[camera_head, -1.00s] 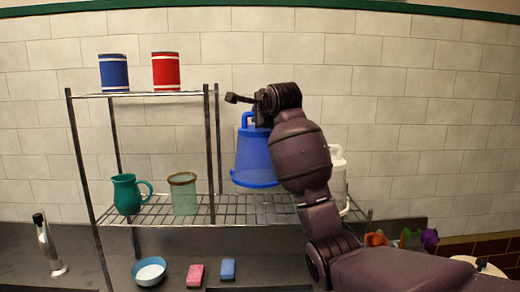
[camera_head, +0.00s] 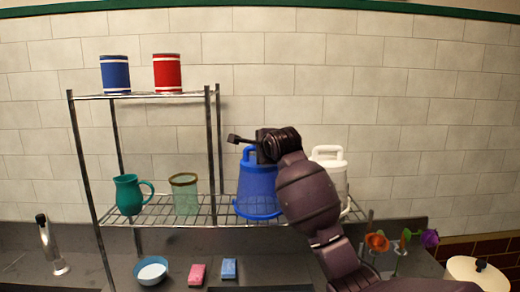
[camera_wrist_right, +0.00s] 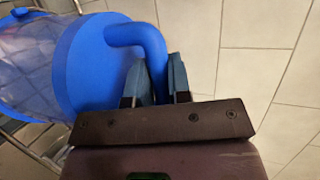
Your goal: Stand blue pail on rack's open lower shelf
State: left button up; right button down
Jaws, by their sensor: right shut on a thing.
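The blue pail (camera_head: 256,190) is upright at the open right part of the rack's lower shelf (camera_head: 220,212), its base at the level of the wire; I cannot tell whether it bears its full weight there. My right gripper (camera_head: 262,146) is at the top of the pail, shut on its handle. In the right wrist view the gripper's fingers (camera_wrist_right: 160,80) close around the blue handle (camera_wrist_right: 140,38). The pail's right side is partly hidden by my right arm. My left gripper is not in view.
A white pail (camera_head: 332,172) stands close on the right, partly behind my arm. A green glass (camera_head: 185,195) and teal pitcher (camera_head: 129,196) stand left on the lower shelf. Blue (camera_head: 115,74) and red (camera_head: 167,73) canisters are above. Flowers (camera_head: 400,242) stand at the lower right.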

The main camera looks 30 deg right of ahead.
jog(key=shift+f, duration=0.1)
jog(key=c, duration=1.1)
grip_release()
jog(key=shift+o, duration=0.2)
jog(key=shift+s, duration=0.2)
pick_arm(q)
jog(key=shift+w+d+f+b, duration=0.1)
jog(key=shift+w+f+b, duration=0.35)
jog(key=shift+b, duration=0.65)
pick_arm(e)
jog(key=v, duration=1.1)
jog(key=shift+s+r, duration=0.3)
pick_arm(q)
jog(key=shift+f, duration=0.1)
pick_arm(e)
jog(key=shift+a, duration=0.2)
